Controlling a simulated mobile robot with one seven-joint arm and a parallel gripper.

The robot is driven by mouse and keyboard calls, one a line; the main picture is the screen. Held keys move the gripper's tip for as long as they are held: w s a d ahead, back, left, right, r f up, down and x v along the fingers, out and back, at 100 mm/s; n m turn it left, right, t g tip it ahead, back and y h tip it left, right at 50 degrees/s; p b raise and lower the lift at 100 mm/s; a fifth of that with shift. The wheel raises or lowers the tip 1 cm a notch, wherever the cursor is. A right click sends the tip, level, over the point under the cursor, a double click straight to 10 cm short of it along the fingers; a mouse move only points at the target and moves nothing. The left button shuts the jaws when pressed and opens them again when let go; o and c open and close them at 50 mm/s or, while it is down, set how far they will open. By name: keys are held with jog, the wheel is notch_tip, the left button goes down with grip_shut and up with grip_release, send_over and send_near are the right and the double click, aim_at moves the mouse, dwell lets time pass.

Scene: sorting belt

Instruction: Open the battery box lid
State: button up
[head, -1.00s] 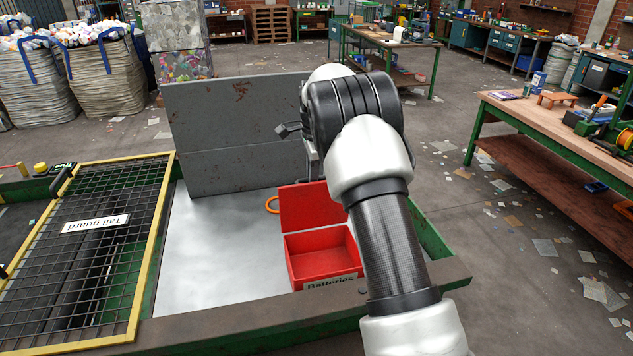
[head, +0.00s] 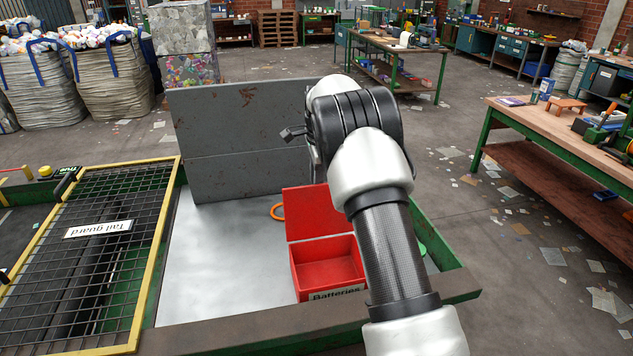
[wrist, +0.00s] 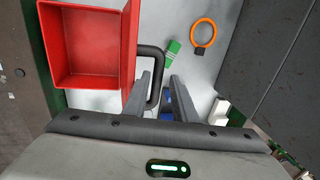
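The red battery box (head: 329,262) stands on the metal surface with its "Batteries" label at the front. Its red lid (head: 312,212) stands raised at the back, and the box's inside shows empty. In the wrist view the open box (wrist: 88,48) is at the left, with the lid (wrist: 131,50) seen nearly edge-on. A dark loop handle (wrist: 150,48) sticks out from the lid's outer side. My gripper (wrist: 166,72) is open, its left finger overlapping the handle in view; I cannot tell if they touch.
A grey panel (head: 245,135) stands behind the box. An orange ring (wrist: 204,33), a green block (wrist: 172,48) and a white block (wrist: 219,112) lie beyond the lid. The yellow-framed tail guard (head: 100,225) is at the left. Bare metal (head: 225,245) lies left of the box.

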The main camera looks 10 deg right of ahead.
jog(key=shift+o, duration=0.3)
jog(key=shift+s, duration=0.1)
jog(key=v, duration=1.7)
jog(key=shift+r, duration=0.1)
